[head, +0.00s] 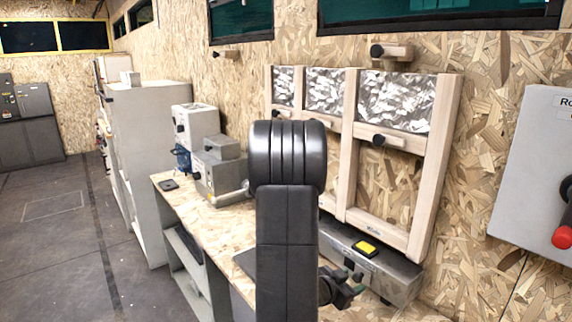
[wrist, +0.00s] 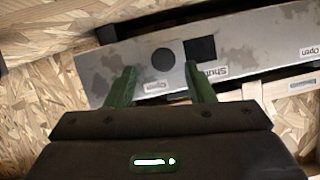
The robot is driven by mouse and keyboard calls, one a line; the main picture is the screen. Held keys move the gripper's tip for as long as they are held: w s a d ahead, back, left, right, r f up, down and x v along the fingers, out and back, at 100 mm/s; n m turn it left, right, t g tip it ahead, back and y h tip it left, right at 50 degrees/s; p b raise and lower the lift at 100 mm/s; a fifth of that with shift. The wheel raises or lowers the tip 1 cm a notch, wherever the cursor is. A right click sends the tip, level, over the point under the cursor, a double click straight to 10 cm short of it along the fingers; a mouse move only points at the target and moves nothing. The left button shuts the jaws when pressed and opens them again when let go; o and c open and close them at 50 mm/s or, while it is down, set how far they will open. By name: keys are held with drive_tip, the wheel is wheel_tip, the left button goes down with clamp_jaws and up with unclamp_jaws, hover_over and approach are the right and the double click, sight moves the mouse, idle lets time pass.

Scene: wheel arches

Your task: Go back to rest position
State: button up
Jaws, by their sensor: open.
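My gripper (wrist: 160,70) shows its two green fingers spread apart in the wrist view, with nothing held between them. In the head view, my dark arm rises in the middle of the picture, and part of my gripper (head: 345,291) shows low beside it. Beyond the fingers is a worn grey metal panel (wrist: 120,62) with a black round part (wrist: 163,60), a dark square (wrist: 200,50) and labels reading "Open" and "Shut". I cannot tell whether the fingers touch it.
A wooden frame (head: 445,150) stands against the chipboard wall above a grey metal box (head: 398,282) with a yellow-topped part (head: 365,248). A workbench (head: 190,208) with grey machines and a tall grey cabinet (head: 150,130) stand left. Open floor (head: 60,260) lies farther left.

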sight(353, 276)
drive_tip(key=x, duration=0.2)
drive_tip(key=shift+w+d+f, duration=0.2)
drive_tip(key=shift+w+d, duration=0.05)
drive_tip(key=shift+d, duration=0.05)
drive_tip(key=shift+w, duration=0.35)
drive_tip(key=shift+w+a, duration=0.3)
drive_tip(key=shift+w, duration=0.05)
